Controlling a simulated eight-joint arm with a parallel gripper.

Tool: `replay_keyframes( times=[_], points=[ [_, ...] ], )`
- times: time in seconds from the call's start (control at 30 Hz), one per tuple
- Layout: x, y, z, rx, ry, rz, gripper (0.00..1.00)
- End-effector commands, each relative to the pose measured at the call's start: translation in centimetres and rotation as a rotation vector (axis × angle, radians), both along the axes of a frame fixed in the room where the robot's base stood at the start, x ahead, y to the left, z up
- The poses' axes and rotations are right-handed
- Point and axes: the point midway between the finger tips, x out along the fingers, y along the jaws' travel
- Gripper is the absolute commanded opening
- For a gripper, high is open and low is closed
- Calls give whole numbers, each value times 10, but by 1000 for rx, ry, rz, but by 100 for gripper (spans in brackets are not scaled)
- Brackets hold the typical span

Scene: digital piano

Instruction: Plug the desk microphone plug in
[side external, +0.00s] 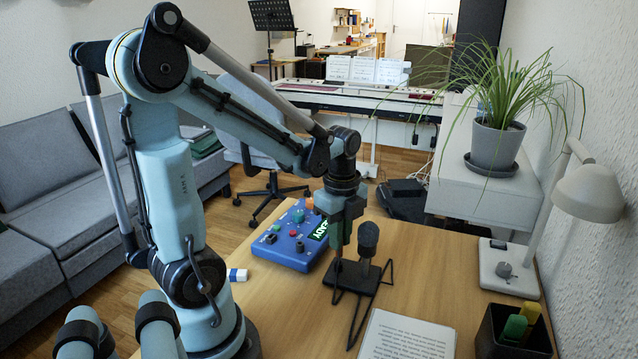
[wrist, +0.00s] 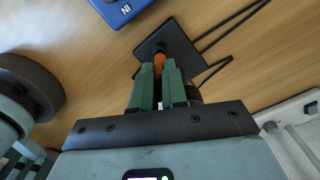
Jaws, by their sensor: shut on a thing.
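The desk microphone (side external: 368,238) has a dark round head and stands on a flat black base (side external: 362,277) on the wooden desk. The base (wrist: 152,44) also shows in the wrist view, past my fingertips. My gripper (side external: 338,262) points down just left of the microphone. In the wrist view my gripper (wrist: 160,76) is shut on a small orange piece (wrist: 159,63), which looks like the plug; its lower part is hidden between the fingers. A black cable (side external: 358,318) loops on the desk. The blue box (side external: 292,238) stands left of my gripper, with a lit green display.
The blue box's corner (wrist: 121,8) shows lettering in the wrist view. A printed sheet (side external: 408,338) lies at the front, a black pen holder (side external: 515,335) and a lamp (side external: 590,192) at the right. A small blue-white block (side external: 238,275) lies left. Desk between sheet and lamp is clear.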

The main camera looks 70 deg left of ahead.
Motion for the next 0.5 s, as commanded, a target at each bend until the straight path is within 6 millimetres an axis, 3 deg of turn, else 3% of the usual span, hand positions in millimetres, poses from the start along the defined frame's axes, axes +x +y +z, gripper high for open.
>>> replay_keyframes(
  times=[0.5],
  points=[
    [0,0,-9,0,0,0,0]
  ],
)
